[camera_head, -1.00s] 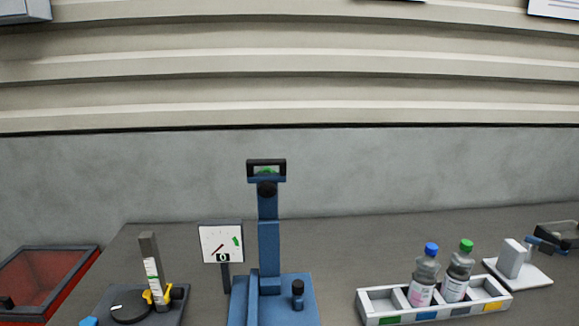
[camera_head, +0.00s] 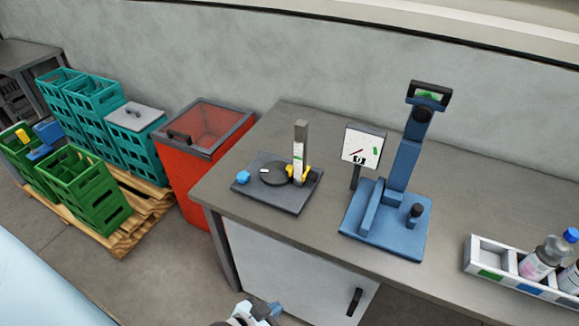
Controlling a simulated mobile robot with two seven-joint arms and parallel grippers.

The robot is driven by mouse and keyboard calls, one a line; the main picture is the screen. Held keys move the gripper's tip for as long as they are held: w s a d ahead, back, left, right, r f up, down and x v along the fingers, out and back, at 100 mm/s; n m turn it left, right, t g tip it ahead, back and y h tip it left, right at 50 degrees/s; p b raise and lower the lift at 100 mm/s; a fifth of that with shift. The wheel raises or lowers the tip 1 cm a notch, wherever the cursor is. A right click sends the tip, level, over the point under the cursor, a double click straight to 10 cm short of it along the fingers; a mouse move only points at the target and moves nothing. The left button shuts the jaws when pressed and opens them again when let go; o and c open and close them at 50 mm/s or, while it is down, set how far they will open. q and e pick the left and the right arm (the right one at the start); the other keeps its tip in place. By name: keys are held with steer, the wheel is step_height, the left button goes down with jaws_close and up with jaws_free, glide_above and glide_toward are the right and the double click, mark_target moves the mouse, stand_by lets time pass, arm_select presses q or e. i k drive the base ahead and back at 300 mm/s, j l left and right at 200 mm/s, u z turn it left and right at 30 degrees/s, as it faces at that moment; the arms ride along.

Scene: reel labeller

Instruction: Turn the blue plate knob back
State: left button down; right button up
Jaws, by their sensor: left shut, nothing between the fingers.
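The blue knob (camera_head: 243,177) sits at the left corner of a dark square plate (camera_head: 290,203) near the table's left end. The same plate carries a black round disc (camera_head: 274,174) with a white mark, and a grey upright post (camera_head: 300,150) with a white scale and a yellow clamp at its foot. My left gripper (camera_head: 268,308) shows at the bottom edge, partly cut off, shut and empty. It is in front of the table and well apart from the knob. My right gripper is not in view.
A blue stand (camera_head: 387,218) with a dial (camera_head: 361,147) is right of the plate. A white tray (camera_head: 490,250) with bottles is farther right. A red bin (camera_head: 190,170) stands left of the table (camera_head: 245,222); green crates (camera_head: 85,188) on a pallet are beyond it.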

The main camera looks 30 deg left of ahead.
mark_target(242, 176)
steer(key=u, duration=1.3)
